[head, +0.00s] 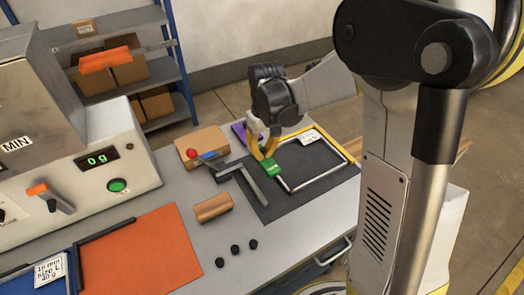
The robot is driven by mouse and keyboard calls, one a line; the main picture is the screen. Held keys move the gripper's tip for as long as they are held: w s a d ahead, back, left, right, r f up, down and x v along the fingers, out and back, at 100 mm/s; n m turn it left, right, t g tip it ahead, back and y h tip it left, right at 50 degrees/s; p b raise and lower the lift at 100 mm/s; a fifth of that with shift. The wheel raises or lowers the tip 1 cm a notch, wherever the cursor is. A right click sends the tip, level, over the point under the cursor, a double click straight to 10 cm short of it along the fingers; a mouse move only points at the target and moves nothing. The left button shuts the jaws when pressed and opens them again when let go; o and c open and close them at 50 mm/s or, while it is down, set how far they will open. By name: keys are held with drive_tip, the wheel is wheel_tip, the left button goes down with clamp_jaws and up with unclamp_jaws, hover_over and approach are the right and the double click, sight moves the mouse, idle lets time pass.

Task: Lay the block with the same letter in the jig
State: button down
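A green block (266,168) with a small pale mark on it is at the left part of the dark mat, just left of the metal frame. Its letter is too small to read. My gripper (262,151), with yellow fingers, points down right at the green block. I cannot tell whether the fingers are closed on it or only touch it. The jig seems to be the metal frame (286,187) on the dark mat (285,207); the part of its inside that shows is empty. A purple piece (239,132) shows partly behind my gripper.
A dark metal bar (253,186) lies left of the frame. A wooden board (202,143), a red ball (192,153) and a wooden block (213,207) are further left. A white label (308,137) lies at the frame's back.

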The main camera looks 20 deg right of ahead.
sight(262, 178)
wheel_tip(262, 178, down, 8)
drive_tip(key=b, duration=0.5)
drive_tip(key=shift+f+b, duration=0.15)
drive_tip(key=shift+b, duration=0.2)
drive_tip(key=shift+f, duration=0.2)
idle(0.3)
drive_tip(key=c, duration=1.5)
unclamp_jaws()
drive_tip(key=shift+r, duration=0.1)
drive_tip(key=shift+r+p, duration=2.75)
drive_tip(key=shift+r, duration=1.15)
